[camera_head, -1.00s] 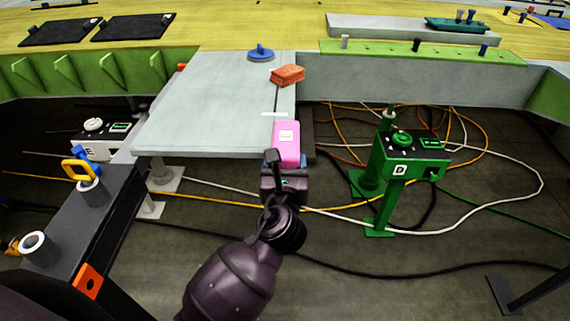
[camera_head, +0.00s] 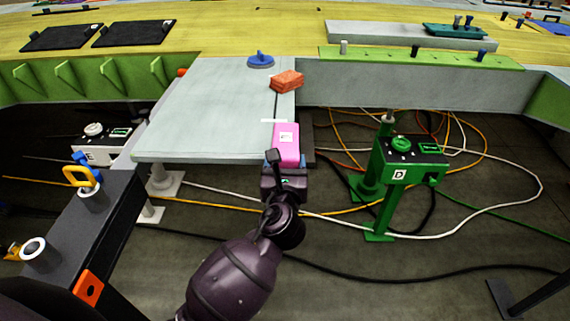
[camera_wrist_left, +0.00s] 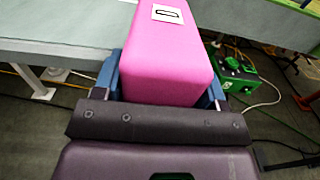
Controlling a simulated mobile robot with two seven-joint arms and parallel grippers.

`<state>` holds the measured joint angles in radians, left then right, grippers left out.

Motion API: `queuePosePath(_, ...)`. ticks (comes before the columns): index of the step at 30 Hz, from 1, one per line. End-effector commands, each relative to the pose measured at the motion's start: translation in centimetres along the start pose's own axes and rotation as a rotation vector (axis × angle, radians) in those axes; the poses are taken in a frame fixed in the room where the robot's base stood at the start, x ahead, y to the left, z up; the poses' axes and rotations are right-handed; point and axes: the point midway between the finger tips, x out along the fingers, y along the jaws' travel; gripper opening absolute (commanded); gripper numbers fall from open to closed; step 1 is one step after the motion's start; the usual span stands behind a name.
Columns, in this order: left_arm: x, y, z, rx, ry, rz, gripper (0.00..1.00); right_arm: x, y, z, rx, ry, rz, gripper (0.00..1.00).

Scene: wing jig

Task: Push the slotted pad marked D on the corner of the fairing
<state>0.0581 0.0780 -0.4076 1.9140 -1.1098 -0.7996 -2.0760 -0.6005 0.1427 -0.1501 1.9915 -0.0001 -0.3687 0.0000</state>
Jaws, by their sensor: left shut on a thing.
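The pink pad (camera_head: 286,142) with a white label is at the near right corner of the light grey fairing panel (camera_head: 205,115). The pad also fills the upper middle of the left wrist view (camera_wrist_left: 165,60), with its label on top. My left gripper (camera_head: 285,160) is shut on the pad, a blue finger on each side (camera_wrist_left: 163,85). The pad overlaps the corner in the head view; its slot is hidden, so I cannot tell how far it is seated. My right gripper is not in view.
An orange-red block (camera_head: 286,81) and a blue-handled disc (camera_head: 260,60) lie on the panel's far right part. A green stand marked D (camera_head: 412,160) is right of my gripper. Cables cross the floor. A dark beam with pegs (camera_head: 85,225) is at left.

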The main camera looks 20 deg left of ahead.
Motion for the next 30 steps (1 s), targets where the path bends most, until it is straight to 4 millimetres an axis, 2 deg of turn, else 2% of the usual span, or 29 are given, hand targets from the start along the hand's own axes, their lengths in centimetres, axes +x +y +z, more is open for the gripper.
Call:
queuePosePath(2, 0.0, 0.0, 0.0, 0.0, 0.0, 0.0, 0.37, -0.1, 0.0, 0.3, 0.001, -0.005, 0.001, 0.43)
queuePosePath(3, 0.0, 0.0, 0.0, 0.0, 0.0, 0.0, 0.7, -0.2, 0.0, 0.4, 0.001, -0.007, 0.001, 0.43)
queuePosePath(8, 0.0, 0.0, 0.0, 0.0, 0.0, 0.0, 0.94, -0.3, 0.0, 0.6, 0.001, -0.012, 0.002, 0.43)
queuePosePath(16, -0.1, 0.0, 0.0, 0.0, 0.0, 0.0, 0.95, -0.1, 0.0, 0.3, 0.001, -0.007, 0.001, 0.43)
queuePosePath(20, -0.7, 0.0, -0.1, 0.001, 0.001, 0.0, 0.95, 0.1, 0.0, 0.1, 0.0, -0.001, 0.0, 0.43)
queuePosePath(23, -2.0, 0.0, -0.1, 0.001, 0.002, 0.0, 0.95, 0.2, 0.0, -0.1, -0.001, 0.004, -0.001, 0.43)
queuePosePath(30, -6.4, 0.0, -0.1, 0.0, 0.002, 0.0, 0.95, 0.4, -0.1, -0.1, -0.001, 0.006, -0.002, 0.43)
